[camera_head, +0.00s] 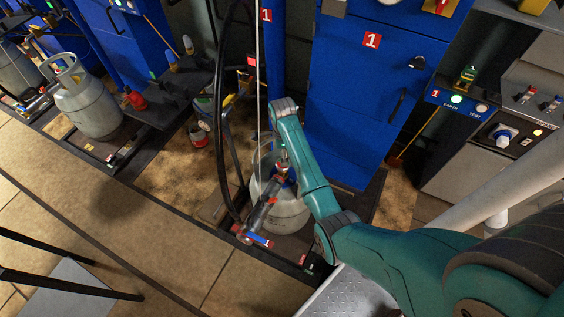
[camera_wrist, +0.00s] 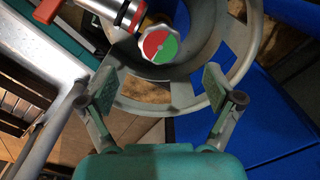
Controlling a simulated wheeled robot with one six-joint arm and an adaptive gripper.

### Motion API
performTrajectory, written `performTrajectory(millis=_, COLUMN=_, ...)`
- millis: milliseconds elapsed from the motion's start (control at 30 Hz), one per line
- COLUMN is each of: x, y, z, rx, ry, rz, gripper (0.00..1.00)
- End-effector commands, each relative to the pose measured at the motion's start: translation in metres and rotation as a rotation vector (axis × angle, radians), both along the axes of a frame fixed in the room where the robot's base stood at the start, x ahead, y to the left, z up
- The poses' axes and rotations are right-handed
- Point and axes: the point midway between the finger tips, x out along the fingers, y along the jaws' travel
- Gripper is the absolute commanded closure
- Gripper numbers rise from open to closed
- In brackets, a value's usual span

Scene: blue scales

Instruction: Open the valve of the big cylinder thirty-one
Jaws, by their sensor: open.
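The big grey cylinder (camera_head: 292,217) stands upright on a dark platform behind my arm in the head view. Its collar ring (camera_wrist: 228,85) shows in the wrist view. Inside the collar is the valve wheel (camera_wrist: 160,44), round, half red and half green. A filling head (camera_wrist: 118,12) with a black and red band reaches the valve from the upper left. My gripper (camera_wrist: 158,90) is open and empty. Its fingers are spread below the wheel in the picture, apart from it and overlapping the collar. In the head view my arm hides part of the cylinder top. No number thirty-one is legible.
A red handle (camera_wrist: 46,10) sits at the wrist view's upper left. A black hose (camera_head: 228,110) hangs left of the cylinder. A blue cabinet (camera_head: 345,125) marked 1 stands close behind. Another grey cylinder (camera_head: 90,105) stands far left. The tiled floor (camera_head: 150,245) at front left is mostly clear.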

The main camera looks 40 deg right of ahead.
Motion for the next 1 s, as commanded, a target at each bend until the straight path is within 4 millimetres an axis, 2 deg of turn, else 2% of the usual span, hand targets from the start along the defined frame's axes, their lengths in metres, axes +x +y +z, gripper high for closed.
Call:
performTrajectory(millis=200, x=-0.001, y=0.000, z=-0.039, rx=0.001, ry=0.002, rz=0.001, gripper=0.10)
performTrajectory(millis=400, x=0.000, y=0.000, z=-0.061, rx=0.000, ry=0.000, rz=0.001, gripper=0.10)
performTrajectory(millis=800, x=0.000, y=0.000, z=-0.069, rx=-0.001, ry=-0.002, rz=0.001, gripper=0.10)
performTrajectory(millis=833, x=0.000, y=0.000, z=-0.069, rx=-0.001, ry=-0.002, rz=0.001, gripper=0.12)
performTrajectory(millis=867, x=0.000, y=0.000, z=-0.069, rx=-0.001, ry=-0.002, rz=0.001, gripper=0.20)
performTrajectory(millis=1000, x=0.000, y=0.000, z=-0.069, rx=-0.001, ry=-0.002, rz=0.001, gripper=0.55)
